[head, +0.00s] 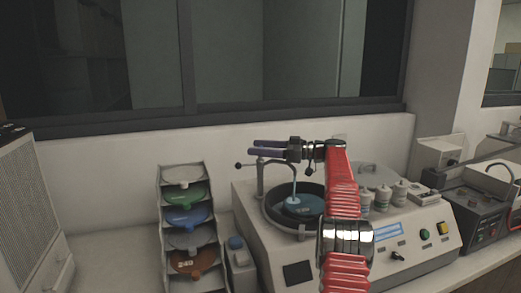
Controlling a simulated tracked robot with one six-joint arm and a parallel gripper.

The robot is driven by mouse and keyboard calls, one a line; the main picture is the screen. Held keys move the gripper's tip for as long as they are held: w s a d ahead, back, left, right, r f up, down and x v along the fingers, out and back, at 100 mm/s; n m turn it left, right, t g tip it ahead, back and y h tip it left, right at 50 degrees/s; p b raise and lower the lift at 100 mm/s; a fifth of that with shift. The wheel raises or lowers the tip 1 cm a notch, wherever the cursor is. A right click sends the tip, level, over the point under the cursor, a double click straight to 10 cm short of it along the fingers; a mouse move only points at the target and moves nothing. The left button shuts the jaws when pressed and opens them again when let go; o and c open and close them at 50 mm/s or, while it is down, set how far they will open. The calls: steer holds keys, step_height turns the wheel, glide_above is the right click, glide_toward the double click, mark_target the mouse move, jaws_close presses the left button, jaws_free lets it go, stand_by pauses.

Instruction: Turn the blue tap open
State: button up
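My gripper (254,147) is at the end of my red arm and points left, above the polishing machine's bowl. Its two dark purple fingers are apart, with a narrow gap and nothing clearly seen between them. Just below the fingers, a grey tap pipe (260,178) rises beside the bowl, with a thin side rod ending in a dark ball (238,166). A thin pale-blue line (295,187), a spout or water stream, runs down into the bowl. I cannot make out a clearly blue tap handle; the gripper may hide part of the tap. I cannot tell whether the fingers touch the pipe.
The machine (297,273) has a dark round bowl with a blue disc (304,206). A rack of coloured discs (186,217) and a blue-capped container (238,265) stand to the left. The wall is close behind.

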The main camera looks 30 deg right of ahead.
steer(key=shift+o, duration=0.2)
steer(key=v, duration=1.3)
steer(key=shift+s+d, duration=0.25)
steer(key=shift+s, duration=0.05)
